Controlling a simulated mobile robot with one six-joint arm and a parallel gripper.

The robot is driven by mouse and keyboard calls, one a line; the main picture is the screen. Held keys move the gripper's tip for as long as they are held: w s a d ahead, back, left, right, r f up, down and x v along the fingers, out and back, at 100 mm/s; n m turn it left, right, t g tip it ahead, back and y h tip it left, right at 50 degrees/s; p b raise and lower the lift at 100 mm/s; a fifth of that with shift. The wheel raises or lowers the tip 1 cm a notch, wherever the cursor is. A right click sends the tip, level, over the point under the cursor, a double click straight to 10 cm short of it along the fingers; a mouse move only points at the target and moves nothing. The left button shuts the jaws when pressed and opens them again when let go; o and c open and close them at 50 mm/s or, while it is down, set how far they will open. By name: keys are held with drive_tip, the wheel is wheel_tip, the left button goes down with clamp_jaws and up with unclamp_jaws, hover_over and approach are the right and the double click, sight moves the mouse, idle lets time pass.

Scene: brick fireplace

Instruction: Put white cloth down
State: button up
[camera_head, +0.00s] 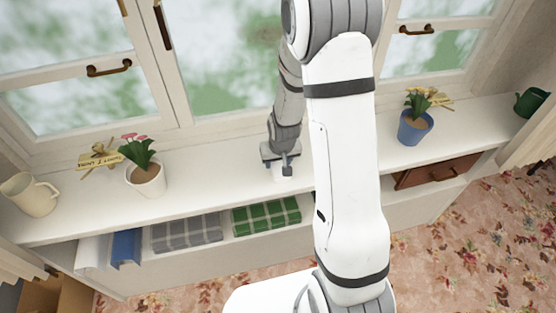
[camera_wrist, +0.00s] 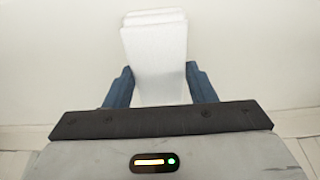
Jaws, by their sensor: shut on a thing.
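My gripper (camera_head: 281,166) is at the white windowsill shelf (camera_head: 217,167), between the two potted plants. In the wrist view, the white cloth (camera_wrist: 156,57) is a folded, layered stack between the two blue fingers of my gripper (camera_wrist: 160,85). The fingers are shut on its near part, and its far end reaches out past them. In the head view, only a small pale bit of the cloth (camera_head: 283,178) shows below the fingers against the white shelf. I cannot tell whether the cloth touches the shelf top.
A white pot with pink flowers (camera_head: 147,179) and a cream jug (camera_head: 33,196) stand left. A blue pot (camera_head: 414,128) and green watering can (camera_head: 531,101) stand right. Below are a grey checked cloth (camera_head: 187,233) and a green checked cloth (camera_head: 266,215). The shelf around my gripper is clear.

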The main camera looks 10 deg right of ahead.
drive_tip(key=shift+f, duration=0.1)
drive_tip(key=shift+f, duration=0.15)
drive_tip(key=o, duration=0.9)
